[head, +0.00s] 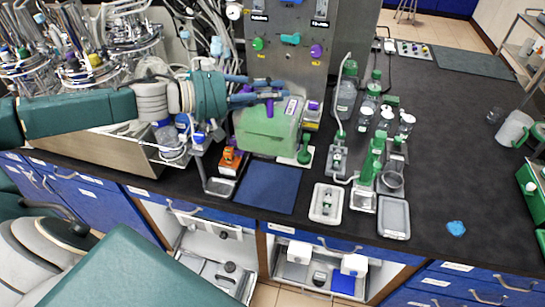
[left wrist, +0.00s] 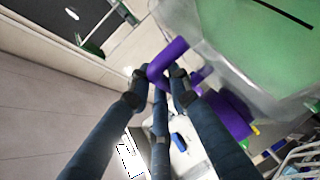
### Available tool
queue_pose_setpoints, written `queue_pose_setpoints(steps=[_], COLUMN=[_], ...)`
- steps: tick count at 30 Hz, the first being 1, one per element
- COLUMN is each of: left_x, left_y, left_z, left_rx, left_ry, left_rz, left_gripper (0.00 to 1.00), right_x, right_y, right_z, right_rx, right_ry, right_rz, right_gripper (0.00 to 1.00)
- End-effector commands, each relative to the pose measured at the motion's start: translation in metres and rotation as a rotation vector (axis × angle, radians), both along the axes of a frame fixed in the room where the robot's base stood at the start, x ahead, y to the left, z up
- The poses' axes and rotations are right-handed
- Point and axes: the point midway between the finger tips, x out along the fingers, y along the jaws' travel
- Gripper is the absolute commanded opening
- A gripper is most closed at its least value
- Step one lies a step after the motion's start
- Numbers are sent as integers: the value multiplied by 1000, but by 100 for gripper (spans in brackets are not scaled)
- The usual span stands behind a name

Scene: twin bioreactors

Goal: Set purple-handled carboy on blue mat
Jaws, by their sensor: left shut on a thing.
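The carboy (head: 268,130) is a clear vessel with green contents and a purple handle. My left gripper (head: 262,92) is shut on that purple handle (left wrist: 168,60), which shows between the fingertips in the left wrist view. In that view the carboy's green body (left wrist: 265,45) fills the upper right. The blue mat (head: 268,187) lies flat and bare near the bench's front edge. In the head view the carboy appears just behind the mat; whether its base touches the bench I cannot tell. My right gripper is not in view.
An orange-topped device (head: 231,158) stands left of the mat. Green-capped bottles (head: 347,88) and small instruments stand to the right. A grey control cabinet (head: 288,45) rises behind the carboy. The dark bench (head: 465,160) has free room at the right.

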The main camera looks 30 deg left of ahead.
Motion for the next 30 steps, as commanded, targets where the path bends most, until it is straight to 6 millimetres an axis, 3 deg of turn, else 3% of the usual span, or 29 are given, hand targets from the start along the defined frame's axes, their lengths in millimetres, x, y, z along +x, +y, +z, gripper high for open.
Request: queue_pose_setpoints(steps=[8, 21, 30], left_x=[0, 0, 1], left_y=[-1, -1, -1], left_z=[-52, -135, -157], left_rx=[-5, -6, -5], left_ry=[-3, -7, -9], left_rz=[-4, -3, -4], left_gripper=[0, 0, 0], right_x=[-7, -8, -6], right_y=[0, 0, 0], right_z=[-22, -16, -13], right_rx=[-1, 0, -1], right_ry=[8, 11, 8], right_rz=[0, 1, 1], right_gripper=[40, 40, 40])
